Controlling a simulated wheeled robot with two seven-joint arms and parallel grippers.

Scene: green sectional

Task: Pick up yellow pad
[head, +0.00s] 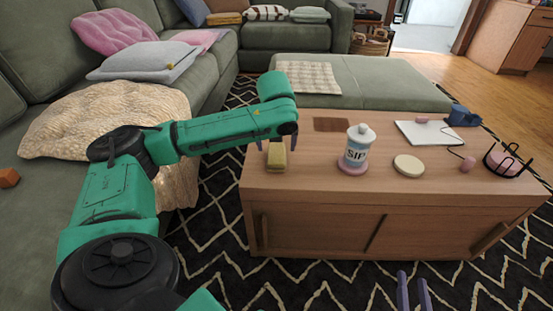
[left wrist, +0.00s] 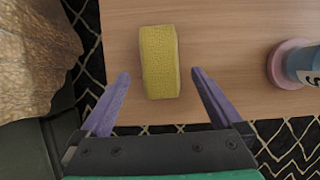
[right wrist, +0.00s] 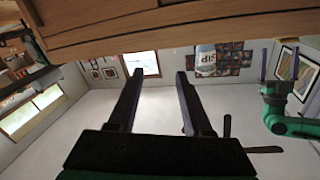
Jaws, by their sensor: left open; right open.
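The yellow pad (head: 277,155) is a small block lying on the left end of the wooden table (head: 320,185). In the left wrist view the pad (left wrist: 160,62) lies just ahead of my left gripper (left wrist: 159,75), its near end between the fingertips with a gap on each side. My left gripper (head: 277,141) is open and empty above the table's left end. My right gripper (head: 413,276) is low in front of the table, away from the pad. In the right wrist view the right gripper (right wrist: 158,75) is open and empty.
A round cream disc (head: 408,165), a white notebook (head: 427,133) and a black wire holder (head: 508,161) are farther right. A brown mat (head: 332,125) lies behind. The green sofa (head: 40,190) is at left.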

